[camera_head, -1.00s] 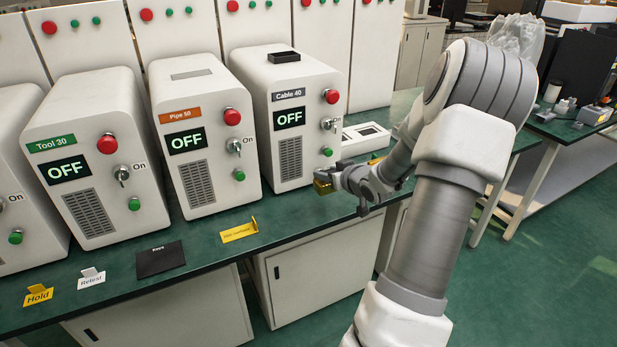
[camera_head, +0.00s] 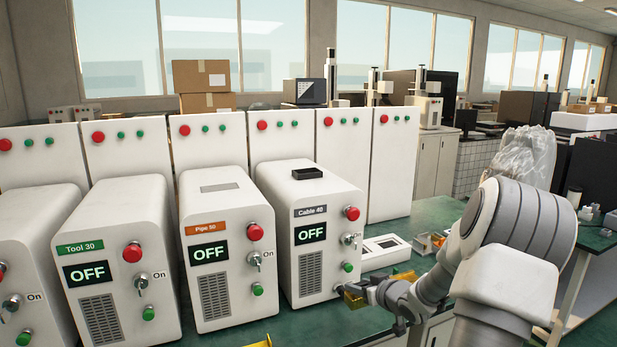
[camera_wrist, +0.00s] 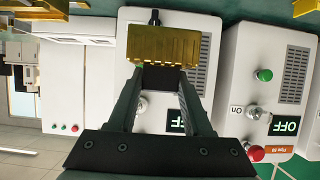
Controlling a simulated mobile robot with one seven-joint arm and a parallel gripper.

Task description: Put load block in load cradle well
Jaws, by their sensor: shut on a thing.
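My gripper (camera_head: 363,291) is shut on a yellow, brass-like load block (camera_head: 351,298), in front of the lower right corner of the Cable 40 unit. In the wrist view the block (camera_wrist: 163,46) sits across the fingertips, with the white unit behind it. A small black open-topped tray (camera_head: 308,174) lies on top of the Cable 40 unit, above and left of my gripper. It may be the load cradle well; no label shows on it. Its inside shows only at a slant.
The Cable 40 unit (camera_head: 310,235), Pipe 50 unit (camera_head: 215,235) and Tool 30 unit (camera_head: 100,260) stand in a row, knobs facing front. A white device (camera_head: 385,250) and a small metal bracket (camera_head: 428,243) lie on the green bench to the right. Space above the units is open.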

